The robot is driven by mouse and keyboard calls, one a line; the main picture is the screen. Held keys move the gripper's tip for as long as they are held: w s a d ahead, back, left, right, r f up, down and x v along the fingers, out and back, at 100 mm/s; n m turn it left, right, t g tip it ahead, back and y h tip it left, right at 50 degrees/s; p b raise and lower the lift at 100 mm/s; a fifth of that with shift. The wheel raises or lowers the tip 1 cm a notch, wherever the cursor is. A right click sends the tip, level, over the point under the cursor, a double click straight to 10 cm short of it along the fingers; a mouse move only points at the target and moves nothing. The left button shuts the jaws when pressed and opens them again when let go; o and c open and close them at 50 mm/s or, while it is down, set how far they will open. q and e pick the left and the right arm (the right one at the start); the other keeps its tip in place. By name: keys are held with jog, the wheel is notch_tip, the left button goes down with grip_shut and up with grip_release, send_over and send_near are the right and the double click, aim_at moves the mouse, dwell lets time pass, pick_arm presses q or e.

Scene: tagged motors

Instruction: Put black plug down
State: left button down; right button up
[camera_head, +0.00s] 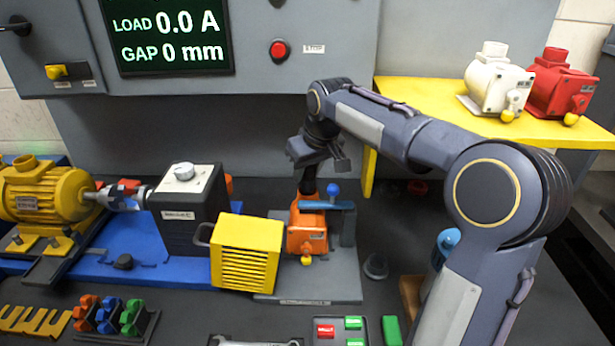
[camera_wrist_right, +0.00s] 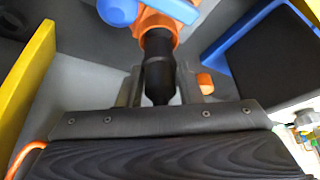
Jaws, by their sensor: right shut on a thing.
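The black plug (camera_head: 309,181) stands upright on top of the orange motor (camera_head: 307,235) in the head view. My right gripper (camera_head: 311,166) comes down on it from above and is shut around its upper part. In the right wrist view the black plug (camera_wrist_right: 159,70) sits between the two fingers of my right gripper (camera_wrist_right: 160,90), its lower end meeting the orange motor (camera_wrist_right: 160,22). I cannot tell whether the plug is seated in the motor or only touching it. My left gripper is not in view.
The orange motor stands in a grey fixture (camera_head: 345,285) with a blue clamp (camera_head: 327,205). A yellow vented box (camera_head: 246,254) is close on its left. A yellow shelf (camera_head: 430,95) holds a white motor (camera_head: 495,82) and a red motor (camera_head: 560,85). A black cup (camera_head: 376,267) stands right of the fixture.

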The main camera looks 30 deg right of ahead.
jog(key=shift+f, duration=0.9)
jog(key=shift+f, duration=0.15)
jog(key=o, duration=1)
